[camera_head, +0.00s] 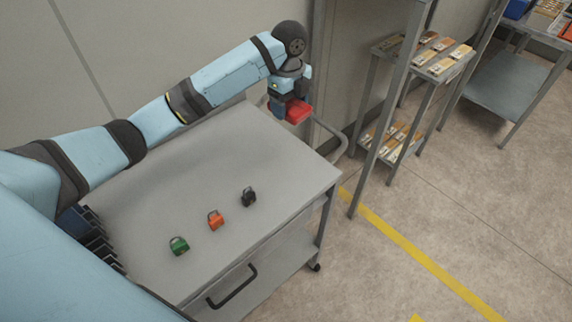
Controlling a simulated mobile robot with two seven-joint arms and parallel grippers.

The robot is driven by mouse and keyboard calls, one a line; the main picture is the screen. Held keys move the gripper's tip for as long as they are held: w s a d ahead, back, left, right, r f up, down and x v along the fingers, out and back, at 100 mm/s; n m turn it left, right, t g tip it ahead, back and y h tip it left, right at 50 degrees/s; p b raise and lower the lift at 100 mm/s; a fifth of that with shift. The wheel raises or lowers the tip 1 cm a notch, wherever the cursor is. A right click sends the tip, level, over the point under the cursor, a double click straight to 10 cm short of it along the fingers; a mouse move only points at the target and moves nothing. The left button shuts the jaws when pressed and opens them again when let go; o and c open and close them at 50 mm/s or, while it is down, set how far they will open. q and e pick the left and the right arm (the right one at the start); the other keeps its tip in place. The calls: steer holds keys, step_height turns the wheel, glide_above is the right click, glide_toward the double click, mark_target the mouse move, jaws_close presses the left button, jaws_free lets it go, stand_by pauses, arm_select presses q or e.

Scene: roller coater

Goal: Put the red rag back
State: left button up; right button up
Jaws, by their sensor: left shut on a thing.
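The red rag (298,111) is a small red block-like piece at the far right corner of the grey cart top (270,160). My left gripper (290,104) points down over that corner and is shut on the red rag. The gripper partly covers the rag's left side. I cannot tell whether the rag touches the cart top or hangs just above it. My right gripper is not in view.
Green (179,245), orange (215,220) and black (248,197) padlock-like items stand on the cart's near half. A metal shelf (392,110) stands to the right.

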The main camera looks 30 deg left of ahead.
arm_select(q)
steer(key=shift+m, duration=0.3)
steer(key=f, duration=0.1)
steer(key=s+f, duration=0.2)
steer(key=shift+f, duration=0.3)
steer(key=p, duration=0.2)
glide_above(287, 172)
step_height(287, 172, down, 14)
steer(key=shift+s+r, duration=0.1)
steer(key=shift+r, duration=0.1)
steer(key=shift+f, duration=2.65)
steer(key=o, duration=0.8)
steer(key=shift+r, duration=0.2)
step_height(287, 172, up, 12)
steer(key=shift+f+b, duration=0.1)
steer(key=shift+b, duration=0.45)
